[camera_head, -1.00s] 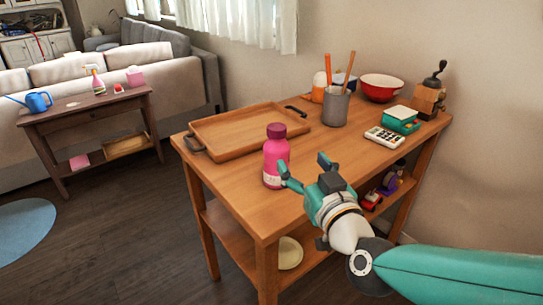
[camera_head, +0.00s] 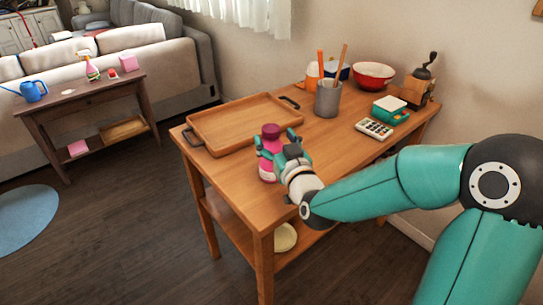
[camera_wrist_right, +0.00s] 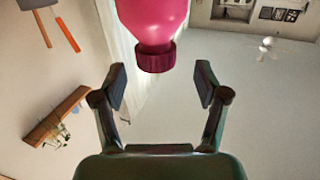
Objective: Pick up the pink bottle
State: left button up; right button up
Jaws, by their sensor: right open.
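The pink bottle (camera_head: 267,170) stands upright on the wooden table, near its front left edge, with a dark pink cap. My right gripper (camera_head: 279,146) is open at the bottle, with its fingers near the upper body, partly hiding it. In the right wrist view the bottle (camera_wrist_right: 155,20) appears upside down, with its cap between and just beyond the two open fingertips (camera_wrist_right: 160,85). A gap shows on each side of the cap. My left gripper is not in view.
A wooden tray (camera_head: 205,141) lies just behind the bottle. A grey cup (camera_head: 328,100) with sticks, a red bowl (camera_head: 373,82), a calculator (camera_head: 374,129), a teal-and-white box (camera_head: 389,110) and a grinder (camera_head: 418,88) stand farther back. The table's front right is clear.

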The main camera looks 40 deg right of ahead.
jog(key=p+x, duration=0.1)
jog(key=x, duration=0.3)
jog(key=shift+w+d+r, duration=0.15)
jog(key=shift+d, duration=0.15)
grip_shut()
